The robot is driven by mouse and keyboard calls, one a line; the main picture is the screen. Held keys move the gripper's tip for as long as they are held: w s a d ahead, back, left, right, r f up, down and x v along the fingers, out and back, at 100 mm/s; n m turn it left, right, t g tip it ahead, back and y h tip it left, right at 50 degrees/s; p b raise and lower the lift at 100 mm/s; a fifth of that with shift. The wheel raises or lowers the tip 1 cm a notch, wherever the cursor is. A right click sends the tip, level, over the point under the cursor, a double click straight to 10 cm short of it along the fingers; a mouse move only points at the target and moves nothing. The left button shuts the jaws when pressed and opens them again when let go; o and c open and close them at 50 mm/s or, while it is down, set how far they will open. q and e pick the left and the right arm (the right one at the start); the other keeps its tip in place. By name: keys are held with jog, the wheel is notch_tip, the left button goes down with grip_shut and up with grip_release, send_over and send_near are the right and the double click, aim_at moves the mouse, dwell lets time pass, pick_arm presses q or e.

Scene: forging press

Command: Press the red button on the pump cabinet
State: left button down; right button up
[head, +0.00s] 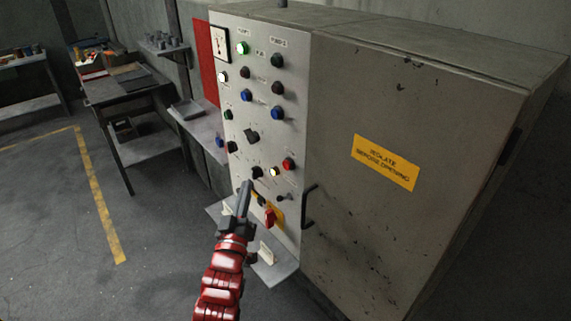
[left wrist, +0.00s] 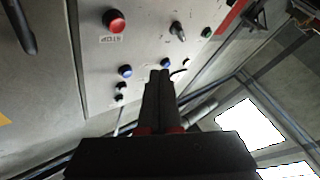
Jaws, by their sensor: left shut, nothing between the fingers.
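The pump cabinet (head: 340,100) is a large grey box with a light control panel (head: 262,125) on its left face. A round red button (head: 288,163) sits low on the panel, near the door edge. In the left wrist view the red button (left wrist: 115,20) shows at the top, with a STOP label beside it. My left gripper (head: 245,187) is shut and empty, in front of the lower panel, left of and below the red button in the head view. Its closed fingers (left wrist: 160,78) also show in the left wrist view, apart from the red button. My right gripper is out of view.
Several knobs, lamps and blue buttons (head: 278,113) crowd the panel. A red rotary switch (head: 270,217) on a yellow plate is close to my gripper. A dark door handle (head: 309,205) sticks out at right. A ledge (head: 283,272) juts out below.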

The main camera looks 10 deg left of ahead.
aim_at(287, 165)
pick_arm(q)
jog(key=shift+w, duration=0.1)
jog(key=w+d+b, duration=0.1)
jog(key=w+d, duration=0.4)
jog(key=w, duration=0.1)
jog(key=shift+w+d+b, duration=0.25)
jog(key=shift+w+b, duration=0.15)
dwell(1.8)
jog(key=shift+w+d+b, duration=0.25)
jog(key=shift+w+b, duration=0.05)
jog(key=shift+b, duration=0.25)
